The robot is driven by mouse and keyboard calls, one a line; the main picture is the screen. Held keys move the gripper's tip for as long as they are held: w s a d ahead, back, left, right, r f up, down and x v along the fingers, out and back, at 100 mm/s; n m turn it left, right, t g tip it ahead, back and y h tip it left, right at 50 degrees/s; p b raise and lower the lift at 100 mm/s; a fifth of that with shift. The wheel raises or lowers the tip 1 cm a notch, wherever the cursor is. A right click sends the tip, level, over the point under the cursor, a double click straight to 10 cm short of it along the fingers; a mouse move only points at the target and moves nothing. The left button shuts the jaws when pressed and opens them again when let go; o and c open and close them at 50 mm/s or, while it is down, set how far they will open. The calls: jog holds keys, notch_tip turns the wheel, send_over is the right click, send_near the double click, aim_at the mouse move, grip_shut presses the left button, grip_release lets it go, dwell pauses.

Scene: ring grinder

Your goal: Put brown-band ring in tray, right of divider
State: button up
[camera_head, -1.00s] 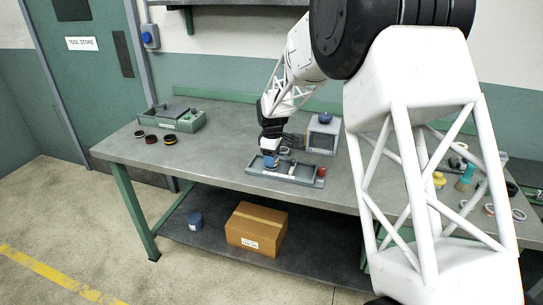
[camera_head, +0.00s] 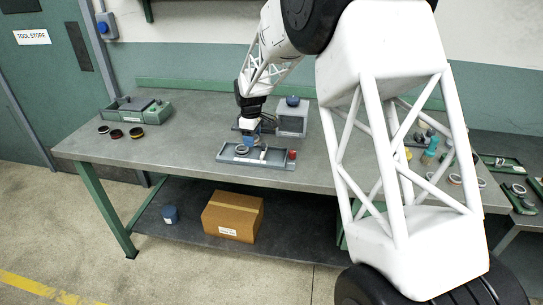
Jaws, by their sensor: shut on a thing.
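A pale ring (camera_head: 241,149) shows in the left part of the tray, just left of and below the fingertips. A small white upright piece (camera_head: 263,154) stands near the tray's middle; I cannot tell whether it belongs to the divider. No brown band can be made out clearly near the tray.
A red piece (camera_head: 292,155) is at the tray's right end. A grey box with a blue knob (camera_head: 292,119) stands behind. Several dark rings (camera_head: 116,134) lie at left by a green-grey bin (camera_head: 153,115). More rings (camera_head: 455,179) lie at right. The bench between is clear.

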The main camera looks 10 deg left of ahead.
jog(key=w+d+r+m, duration=0.2)
jog(key=d+r+m, duration=0.3)
jog(key=d, duration=0.9)
jog(key=w+d+r+m, duration=0.25)
jog(key=d+m, duration=0.35)
jog(key=d, duration=0.8)
jog(key=w+d+r+m, duration=0.1)
jog(key=d+r+m, duration=0.4)
jog(key=d, duration=0.9)
jog(key=s+a+f+n, duration=0.4)
jog(key=s+a+n, duration=0.1)
jog(key=a, duration=0.4)
jog(key=s+a+f+n, duration=0.4)
jog(key=s+a+n, duration=0.1)
jog(key=s+a, duration=0.3)
jog(key=s+a+f+n, duration=0.5)
jog(key=s+a+n, duration=0.1)
jog(key=a, duration=0.4)
jog(key=shift+s+a, duration=0.3)
jog(key=shift+s, duration=0.1)
jog(key=shift+w, duration=0.15)
send_over(275, 157)
jog(key=shift+f, duration=0.75)
jog(key=shift+f, duration=1.75)
